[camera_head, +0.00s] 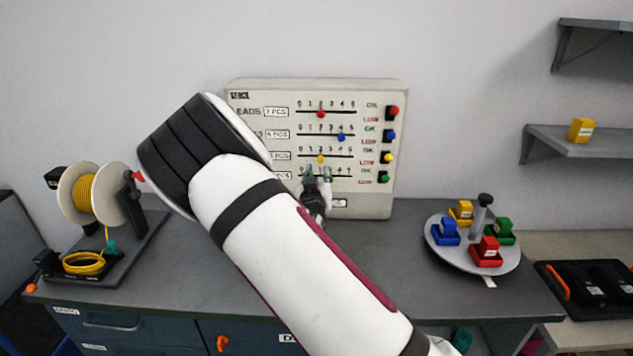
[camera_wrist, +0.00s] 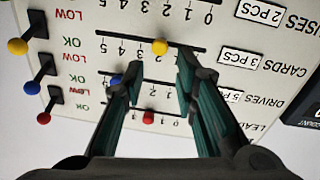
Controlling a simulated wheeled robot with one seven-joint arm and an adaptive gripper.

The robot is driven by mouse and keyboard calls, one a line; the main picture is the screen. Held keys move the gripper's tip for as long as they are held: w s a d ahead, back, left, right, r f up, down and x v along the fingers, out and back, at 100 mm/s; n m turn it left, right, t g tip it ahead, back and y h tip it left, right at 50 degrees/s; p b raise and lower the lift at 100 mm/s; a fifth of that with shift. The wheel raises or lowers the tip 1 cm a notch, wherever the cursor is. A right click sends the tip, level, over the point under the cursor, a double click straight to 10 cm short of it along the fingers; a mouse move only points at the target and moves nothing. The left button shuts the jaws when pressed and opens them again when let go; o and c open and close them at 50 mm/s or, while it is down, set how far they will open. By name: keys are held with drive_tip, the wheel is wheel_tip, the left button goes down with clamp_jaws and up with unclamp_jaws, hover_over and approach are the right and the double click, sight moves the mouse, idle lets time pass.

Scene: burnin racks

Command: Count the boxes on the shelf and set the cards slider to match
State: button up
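The pale panel (camera_head: 300,92) stands against the wall with several slider rows. The cards slider's yellow knob (camera_head: 320,159) sits near the 2 mark; it also shows in the upside-down wrist view (camera_wrist: 160,47), beside the label reading CARDS 3 PCS (camera_wrist: 252,61). My gripper (camera_head: 317,172) is just below this knob in the head view. In the wrist view my gripper (camera_wrist: 160,66) is open and empty, its fingertips either side of the knob's line; contact cannot be told. One yellow box (camera_head: 580,130) shows on the lower wall shelf (camera_head: 570,146). The upper shelf (camera_head: 600,24) shows only its edge.
The red knob (camera_head: 320,114) and blue knob (camera_head: 341,137) are on rows above. Colored switches (camera_head: 388,135) line the panel's right side. A turntable (camera_head: 450,264) with several colored boxes stands right; a cable spool (camera_head: 92,194) stands left. My arm hides part of the panel.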

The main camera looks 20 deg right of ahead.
drive_tip(key=v, duration=0.3)
drive_tip(key=shift+s+a, duration=0.1)
drive_tip(key=shift+s, duration=0.15)
drive_tip(key=s+a+r+g+y, duration=0.1)
drive_tip(key=s+r+g+y, duration=0.4)
drive_tip(key=s, duration=0.5)
drive_tip(key=s+a+r+g+y, duration=0.2)
drive_tip(key=s+r+g, duration=0.1)
drive_tip(key=s+r, duration=0.55)
drive_tip(key=s+d+r+n+g, duration=0.1)
drive_tip(key=s+n+g, duration=0.1)
drive_tip(key=s, duration=2.1)
drive_tip(key=shift+d+r+n+g+h, duration=0.3)
drive_tip(key=shift+r+g, duration=0.1)
drive_tip(key=shift+g, duration=0.2)
drive_tip(key=shift+s, duration=0.1)
